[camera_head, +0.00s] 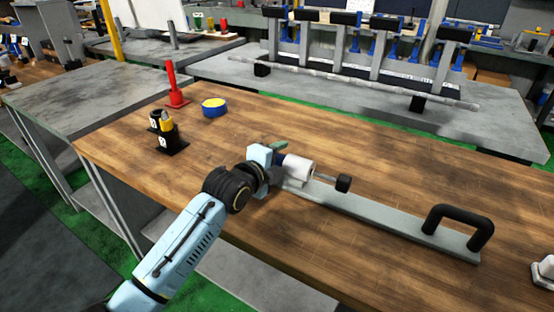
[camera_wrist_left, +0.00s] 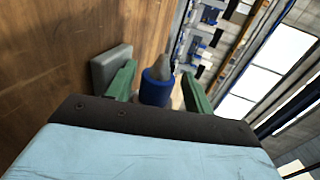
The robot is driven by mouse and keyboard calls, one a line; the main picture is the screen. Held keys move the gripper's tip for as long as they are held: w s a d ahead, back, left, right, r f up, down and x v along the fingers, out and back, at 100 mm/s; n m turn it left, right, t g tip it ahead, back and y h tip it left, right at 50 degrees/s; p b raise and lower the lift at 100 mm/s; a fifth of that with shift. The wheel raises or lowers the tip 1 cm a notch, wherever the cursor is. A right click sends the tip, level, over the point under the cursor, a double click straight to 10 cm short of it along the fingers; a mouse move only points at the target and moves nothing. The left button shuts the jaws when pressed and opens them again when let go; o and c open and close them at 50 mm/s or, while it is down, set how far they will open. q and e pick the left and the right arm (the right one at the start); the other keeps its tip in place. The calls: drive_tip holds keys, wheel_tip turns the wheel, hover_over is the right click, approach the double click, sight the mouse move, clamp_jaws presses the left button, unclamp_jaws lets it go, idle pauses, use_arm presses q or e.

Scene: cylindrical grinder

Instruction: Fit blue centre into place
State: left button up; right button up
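The blue centre (camera_wrist_left: 157,90) is between the green fingers of my left gripper (camera_wrist_left: 160,92) in the left wrist view, with a grey tapered part beyond its blue body. A narrow gap shows on each side of it, so the fingers look open around it. In the head view my left gripper (camera_head: 280,154) is beside the white cylinder (camera_head: 299,167) on the grey base plate (camera_head: 370,211); a dark blue part shows at the cylinder's left end. Whether the centre is seated there is hidden. My right gripper is out of view.
A thin rod with a black knob (camera_head: 343,183) extends from the cylinder. A black handle (camera_head: 460,224) stands on the plate. A red stand (camera_head: 174,86), black holders (camera_head: 168,140) and a blue-yellow round piece (camera_head: 214,107) stand behind.

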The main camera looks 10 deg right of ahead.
use_arm(q)
drive_tip(key=shift+o, duration=0.3)
drive_tip(key=shift+f, duration=0.25)
drive_tip(key=shift+s+a+r, duration=0.1)
drive_tip(key=shift+s+a, duration=0.2)
drive_tip(key=p+v, duration=0.1)
drive_tip(key=v, duration=0.5)
drive_tip(key=p+v, duration=0.2)
drive_tip(key=v, duration=0.4)
drive_tip(key=shift+s+a+r, duration=0.1)
drive_tip(key=shift+s+r, duration=0.15)
drive_tip(key=shift+r, duration=0.05)
